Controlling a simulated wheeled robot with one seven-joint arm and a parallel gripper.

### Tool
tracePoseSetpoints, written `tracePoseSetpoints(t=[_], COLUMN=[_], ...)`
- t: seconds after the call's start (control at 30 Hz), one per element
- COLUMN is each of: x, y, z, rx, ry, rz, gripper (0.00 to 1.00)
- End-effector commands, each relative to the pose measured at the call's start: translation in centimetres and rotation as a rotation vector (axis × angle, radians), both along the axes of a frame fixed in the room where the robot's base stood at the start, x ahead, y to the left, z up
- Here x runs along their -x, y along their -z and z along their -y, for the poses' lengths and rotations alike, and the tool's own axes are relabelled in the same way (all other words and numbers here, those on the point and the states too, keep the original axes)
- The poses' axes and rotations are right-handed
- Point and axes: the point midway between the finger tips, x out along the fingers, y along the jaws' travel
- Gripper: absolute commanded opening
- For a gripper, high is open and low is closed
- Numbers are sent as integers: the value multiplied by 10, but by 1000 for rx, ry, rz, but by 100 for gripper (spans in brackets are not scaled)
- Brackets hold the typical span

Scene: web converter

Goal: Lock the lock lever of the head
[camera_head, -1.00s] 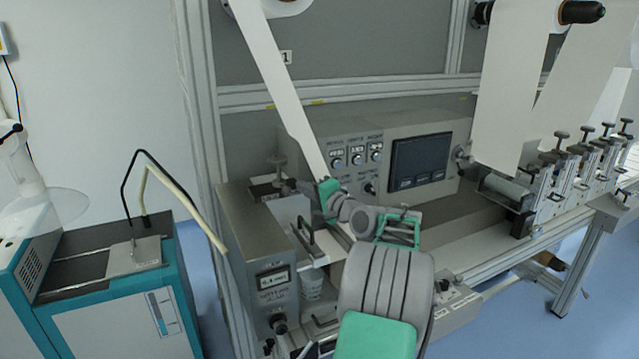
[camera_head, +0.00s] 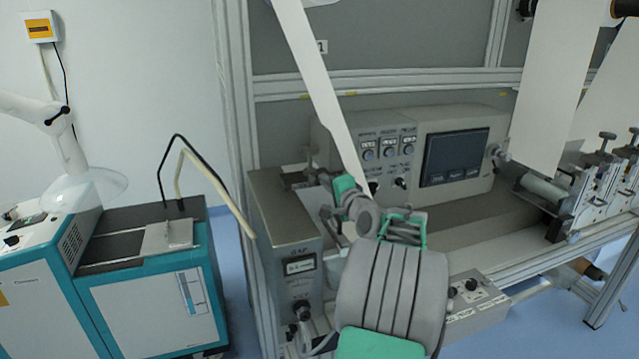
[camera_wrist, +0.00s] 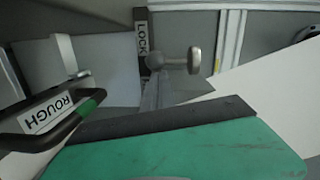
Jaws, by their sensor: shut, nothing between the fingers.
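The lock lever (camera_wrist: 178,63) shows in the wrist view as a metal shaft with a round knob, beside a dark plate (camera_wrist: 142,40) marked LOCK. In the head view a small upright knob (camera_head: 309,156), perhaps this lever, stands behind the grey box marked GAP (camera_head: 288,215), which appears to be part of the head. My gripper (camera_head: 345,187) is shut and empty, just right of that box's top. In the wrist view its green and black part (camera_wrist: 175,145) fills the bottom, below the lever. I see no clear contact with the lever.
A white web strip (camera_head: 322,85) runs down close behind my gripper. A control panel with a screen (camera_head: 455,158) stands right of it. A teal cabinet (camera_head: 150,295) is at the left.

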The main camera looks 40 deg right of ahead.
Motion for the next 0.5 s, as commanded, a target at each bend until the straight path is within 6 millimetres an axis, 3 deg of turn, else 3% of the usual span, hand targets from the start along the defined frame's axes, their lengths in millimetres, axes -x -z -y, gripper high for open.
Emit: tracePoseSetpoints(t=[0.17, 0.5], x=[5, -5], y=[3, 3], z=[-2, -22], rx=[2, -1], ry=[16, 13], rz=[-1, 0], gripper=[0, 0])
